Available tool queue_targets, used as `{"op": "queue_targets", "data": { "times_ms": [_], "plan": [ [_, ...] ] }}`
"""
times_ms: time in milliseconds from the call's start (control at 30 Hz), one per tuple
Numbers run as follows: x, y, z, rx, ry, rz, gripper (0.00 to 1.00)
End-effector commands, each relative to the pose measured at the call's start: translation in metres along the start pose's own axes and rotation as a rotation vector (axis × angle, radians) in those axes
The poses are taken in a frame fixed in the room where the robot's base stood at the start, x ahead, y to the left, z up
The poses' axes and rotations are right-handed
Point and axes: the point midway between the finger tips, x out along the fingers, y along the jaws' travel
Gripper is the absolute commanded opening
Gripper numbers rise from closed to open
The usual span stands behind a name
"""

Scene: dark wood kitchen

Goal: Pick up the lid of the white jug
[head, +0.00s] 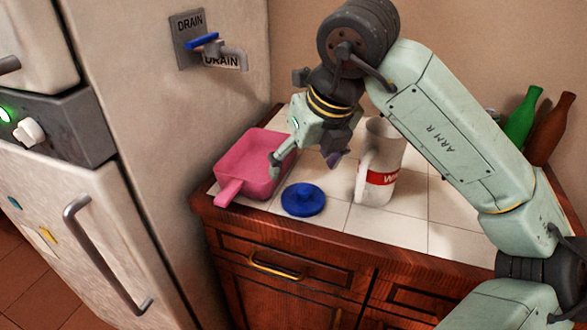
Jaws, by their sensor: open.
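My gripper (306,163) is open and empty, pointing down above and behind the blue lid. Its fingers are spread, one over the pink pan side and one near the jug.
A pink pan (251,167) sits left of the lid, its handle toward the front edge. Green (523,118) and brown (551,127) bottles stand at the back right against the wall. A fridge (170,130) with a drain tap bounds the left. Counter (392,224) in front of the jug is clear.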

Motion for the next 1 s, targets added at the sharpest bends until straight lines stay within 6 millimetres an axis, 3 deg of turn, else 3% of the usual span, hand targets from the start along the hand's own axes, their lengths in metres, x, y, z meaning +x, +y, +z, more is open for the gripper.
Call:
{"op": "queue_targets", "data": {
  "times_ms": [167,400,667,1000],
  "plan": [
    [0.004,-0.017,-0.006,0.037,0.018,-0.048,0.77],
    [0.041,-0.017,-0.006,0.033,0.017,-0.044,0.77],
    [0.059,-0.018,-0.007,0.032,0.016,-0.043,0.77],
    [0.101,-0.020,-0.010,0.032,0.016,-0.043,0.77]
  ]
}}
